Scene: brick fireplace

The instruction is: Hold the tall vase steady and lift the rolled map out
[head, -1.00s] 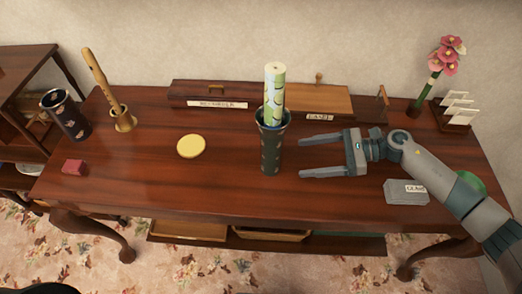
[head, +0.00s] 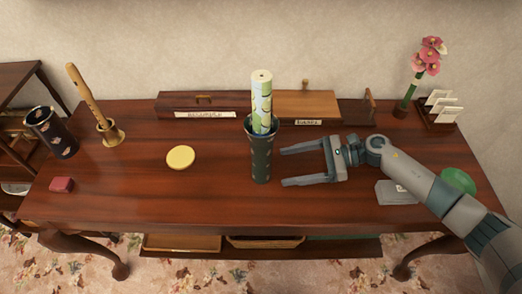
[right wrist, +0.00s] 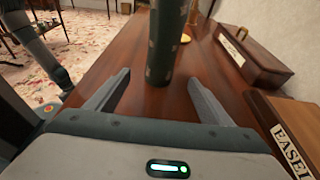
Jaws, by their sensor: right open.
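The tall dark patterned vase (head: 261,162) stands upright near the middle of the table. The rolled map (head: 261,98), pale with green and yellow markings, sticks up out of its mouth; its lower part is hidden inside. My right gripper (head: 284,167) is open and empty just right of the vase, its fingers pointing at the vase's body, with a small gap. In the right wrist view the vase (right wrist: 166,40) stands ahead of the two spread fingers, its top cut off. My left gripper is not in view.
A long box (head: 220,106) and the easel box (head: 305,104) lie behind the vase. A yellow disc (head: 181,157) lies to its left. A grey labelled stack (head: 388,193) and a green round thing (head: 459,181) lie by my right arm. The table's front middle is clear.

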